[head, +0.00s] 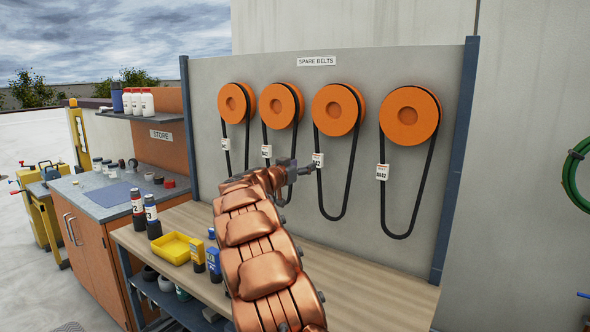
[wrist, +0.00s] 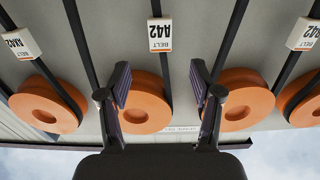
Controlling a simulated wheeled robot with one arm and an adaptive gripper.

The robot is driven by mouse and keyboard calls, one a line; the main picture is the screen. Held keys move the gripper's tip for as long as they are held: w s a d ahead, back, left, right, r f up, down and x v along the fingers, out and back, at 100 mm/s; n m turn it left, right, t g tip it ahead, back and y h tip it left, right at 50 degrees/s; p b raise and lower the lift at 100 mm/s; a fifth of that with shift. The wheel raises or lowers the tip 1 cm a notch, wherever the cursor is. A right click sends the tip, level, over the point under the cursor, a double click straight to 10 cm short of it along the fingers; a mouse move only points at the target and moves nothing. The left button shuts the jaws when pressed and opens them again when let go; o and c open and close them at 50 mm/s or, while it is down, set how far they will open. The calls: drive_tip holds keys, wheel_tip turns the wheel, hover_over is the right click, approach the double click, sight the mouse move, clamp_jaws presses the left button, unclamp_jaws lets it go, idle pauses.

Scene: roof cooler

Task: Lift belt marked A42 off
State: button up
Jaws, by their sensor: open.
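The belt marked A42 is a black loop hanging from the third orange pulley from the left in the head view (head: 335,110). Its white tag (head: 318,160) is on the left strand; the tag reads A42 in the wrist view (wrist: 160,33), where the scene is upside down. My gripper (head: 302,171) is open and empty, close to that tagged strand. In the wrist view my fingers (wrist: 163,85) straddle the line of the tagged strand, with the pulley (wrist: 145,105) behind; I cannot tell how deep the strand lies between them. The other strand is outside the fingers.
A tagged belt hangs on the far-right pulley (head: 409,115), with others on the two left pulleys (head: 237,103) (head: 280,105).

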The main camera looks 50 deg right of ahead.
sight(316, 158)
drive_tip(key=d+p, duration=0.2)
drive_tip(key=d, duration=0.1)
drive_tip(key=d+p, duration=0.2)
drive_tip(key=d, duration=0.1)
drive_tip(key=d+p, duration=0.2)
drive_tip(key=d, duration=0.1)
drive_tip(key=shift+w+r, duration=0.3)
drive_tip(key=shift+d+f+p, duration=0.3)
drive_tip(key=shift+d+p, duration=0.6)
drive_tip(key=shift+p, duration=0.15)
drive_tip(key=shift+c, duration=0.3)
clamp_jaws()
